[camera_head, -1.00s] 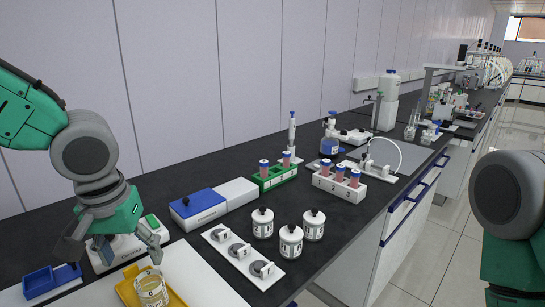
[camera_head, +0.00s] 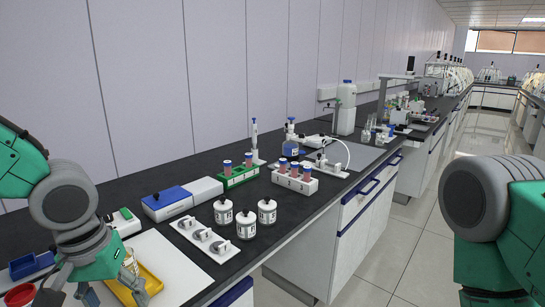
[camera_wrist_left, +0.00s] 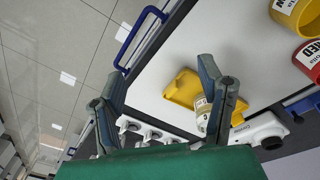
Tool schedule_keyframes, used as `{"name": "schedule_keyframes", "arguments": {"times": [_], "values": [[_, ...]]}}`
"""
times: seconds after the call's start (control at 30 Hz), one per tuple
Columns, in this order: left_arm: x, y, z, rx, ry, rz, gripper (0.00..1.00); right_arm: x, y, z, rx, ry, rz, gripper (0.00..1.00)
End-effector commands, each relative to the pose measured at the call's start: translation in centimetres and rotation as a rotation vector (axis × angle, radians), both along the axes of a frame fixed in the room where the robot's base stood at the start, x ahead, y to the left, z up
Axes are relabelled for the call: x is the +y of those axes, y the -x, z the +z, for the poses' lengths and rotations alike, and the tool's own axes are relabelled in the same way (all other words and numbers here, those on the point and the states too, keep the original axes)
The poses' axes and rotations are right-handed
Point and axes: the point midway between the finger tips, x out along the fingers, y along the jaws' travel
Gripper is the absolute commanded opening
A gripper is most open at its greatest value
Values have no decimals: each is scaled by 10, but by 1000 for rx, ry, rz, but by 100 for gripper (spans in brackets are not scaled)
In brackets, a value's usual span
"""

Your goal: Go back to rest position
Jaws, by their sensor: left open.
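My left gripper (camera_head: 100,285) is at the lower left of the head view, above the white board at the bench's near end. In the left wrist view its two fingers (camera_wrist_left: 163,90) are spread apart with nothing between them. A labelled jar (camera_wrist_left: 203,117) stands in a yellow tray (camera_wrist_left: 183,88); one finger partly covers the jar in the wrist view. In the head view the gripper hides part of the yellow tray (camera_head: 150,281). My right arm shows at the right edge, but its gripper is out of view.
Three white jars (camera_head: 246,223) and a white holder (camera_head: 208,243) stand on the black bench. Behind them are a blue-and-white box (camera_head: 168,203), a green tube rack (camera_head: 238,178) and a white tube rack (camera_head: 295,180). The floor (camera_head: 420,230) right of the bench is clear.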

Motion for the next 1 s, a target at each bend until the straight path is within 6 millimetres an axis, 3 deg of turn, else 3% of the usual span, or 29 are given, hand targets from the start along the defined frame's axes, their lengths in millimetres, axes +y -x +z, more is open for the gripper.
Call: {"name": "schedule_keyframes", "arguments": {"times": [0.17, 0.37, 0.53, 0.6, 0.7, 0.83, 1.0], "values": [[-17, 20, -42, 52, 55, -31, 62, 0, 0, 0, -1, 0, -1, 64], [-32, 52, -108, 106, 137, -56, 62, -1, 0, 0, 0, 1, -1, 64], [-34, 101, -186, 126, 170, -64, 62, -1, 0, 0, 0, 1, -1, 64], [-26, 128, -219, 116, 148, -69, 62, 0, 0, 0, 0, 1, -1, 64], [-8, 162, -253, 87, 81, -98, 62, 0, 0, 0, 0, 0, -1, 64], [13, 191, -275, 54, -12, -148, 62, 0, 0, 0, 0, 0, -1, 64], [25, 204, -283, 33, -69, -183, 62, 0, 0, 0, 0, 0, -1, 64]]}}
